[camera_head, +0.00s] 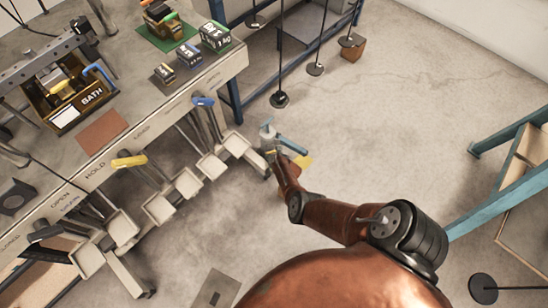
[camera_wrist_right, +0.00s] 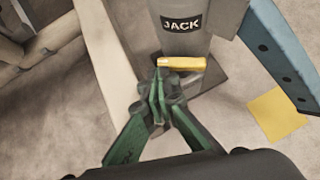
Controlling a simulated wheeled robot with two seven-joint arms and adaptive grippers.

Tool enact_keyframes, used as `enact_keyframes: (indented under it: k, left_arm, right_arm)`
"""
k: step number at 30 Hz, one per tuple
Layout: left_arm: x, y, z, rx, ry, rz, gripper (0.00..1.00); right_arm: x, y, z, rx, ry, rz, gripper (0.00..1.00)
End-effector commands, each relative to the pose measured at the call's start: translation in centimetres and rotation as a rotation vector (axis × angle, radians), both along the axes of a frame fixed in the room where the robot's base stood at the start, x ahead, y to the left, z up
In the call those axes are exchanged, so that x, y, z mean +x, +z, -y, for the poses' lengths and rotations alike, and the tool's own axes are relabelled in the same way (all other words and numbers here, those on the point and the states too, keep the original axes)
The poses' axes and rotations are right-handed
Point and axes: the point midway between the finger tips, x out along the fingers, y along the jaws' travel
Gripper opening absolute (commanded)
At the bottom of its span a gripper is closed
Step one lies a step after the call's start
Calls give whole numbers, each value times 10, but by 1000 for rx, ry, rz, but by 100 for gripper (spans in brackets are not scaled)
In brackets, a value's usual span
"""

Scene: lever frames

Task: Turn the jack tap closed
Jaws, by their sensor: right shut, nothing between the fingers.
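The jack is a grey cylinder (camera_wrist_right: 188,38) with a black JACK label, in the right wrist view. Its tap has a yellow handle (camera_wrist_right: 183,64) lying roughly crosswise low on the cylinder. My right gripper (camera_wrist_right: 160,80) has its green fingers together with nothing between them. The fingertips are at the left end of the yellow handle, and I cannot tell whether they touch it. In the head view the jack (camera_head: 267,132) is small, just beyond my right gripper (camera_head: 271,153), which partly covers it. My left gripper is not in view.
A blue bar (camera_wrist_right: 285,50) stands right of the jack. A bench with levers, including a yellow-handled one (camera_head: 130,161) and a blue-handled one (camera_head: 203,101), runs along the left. A blue stand (camera_head: 500,185) is at the right. Open floor (camera_head: 400,110) lies between.

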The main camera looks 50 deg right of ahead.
Motion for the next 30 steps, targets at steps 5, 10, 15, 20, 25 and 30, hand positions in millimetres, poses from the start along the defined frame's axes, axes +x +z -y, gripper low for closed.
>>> enact_keyframes:
  k: [5,10,15,20,25,30]
  left_arm:
    - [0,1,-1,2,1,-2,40]
    - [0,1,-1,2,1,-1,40]
    - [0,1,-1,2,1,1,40]
    - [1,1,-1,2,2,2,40]
    - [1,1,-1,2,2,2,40]
    - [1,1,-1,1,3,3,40]
  right_arm:
    - [1,0,0,0,0,0,0]
    - [1,0,0,0,0,0,0]
    - [0,0,0,0,0,0,0]
    - [-1,0,4,-2,-1,-1,0]
    - [-5,0,12,-2,-1,-1,0]
    - [-7,0,16,-3,-1,-1,0]
